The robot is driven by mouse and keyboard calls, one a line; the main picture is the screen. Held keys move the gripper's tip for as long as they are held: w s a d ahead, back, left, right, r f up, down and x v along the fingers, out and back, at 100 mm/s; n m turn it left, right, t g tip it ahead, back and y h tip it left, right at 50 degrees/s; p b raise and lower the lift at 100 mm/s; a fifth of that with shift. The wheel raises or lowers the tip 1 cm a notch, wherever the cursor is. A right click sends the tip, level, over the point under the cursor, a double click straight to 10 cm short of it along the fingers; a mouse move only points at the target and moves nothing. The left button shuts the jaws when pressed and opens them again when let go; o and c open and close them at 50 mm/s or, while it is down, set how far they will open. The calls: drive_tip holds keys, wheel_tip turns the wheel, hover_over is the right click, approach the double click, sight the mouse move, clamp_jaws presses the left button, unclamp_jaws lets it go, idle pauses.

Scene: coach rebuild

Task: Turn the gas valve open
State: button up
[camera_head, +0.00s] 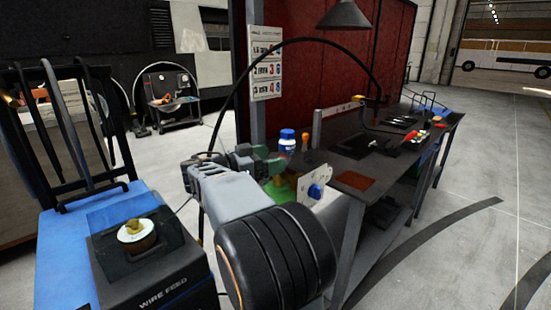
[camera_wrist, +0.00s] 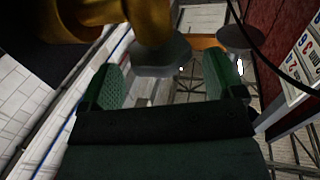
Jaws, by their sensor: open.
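In the wrist view a brass-coloured body (camera_wrist: 150,22) with a grey round knob (camera_wrist: 160,57) hangs at the top; it looks like a valve, though I cannot tell for sure that it is the gas valve. My gripper (camera_wrist: 164,76) is open, with one green finger on either side of the knob's lower part; contact cannot be told. In the head view my gripper (camera_head: 278,164) is by the bench's near end, and my arm hides much around it. A white plate with a blue knob (camera_head: 316,191) faces out just right of and below it.
A dark workbench (camera_head: 352,160) with tools runs back to the right. A blue-capped bottle (camera_head: 287,142) stands behind my gripper. A wire feed unit (camera_head: 150,265) on a blue cart (camera_head: 62,250) is at left. A black hose (camera_head: 310,40) arches overhead. Floor (camera_head: 455,240) at right is clear.

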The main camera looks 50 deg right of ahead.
drive_tip(key=shift+x, duration=1.1)
drive_tip(key=c, duration=0.9)
drive_tip(key=shift+f+b, duration=0.15)
drive_tip(key=shift+b, duration=0.4)
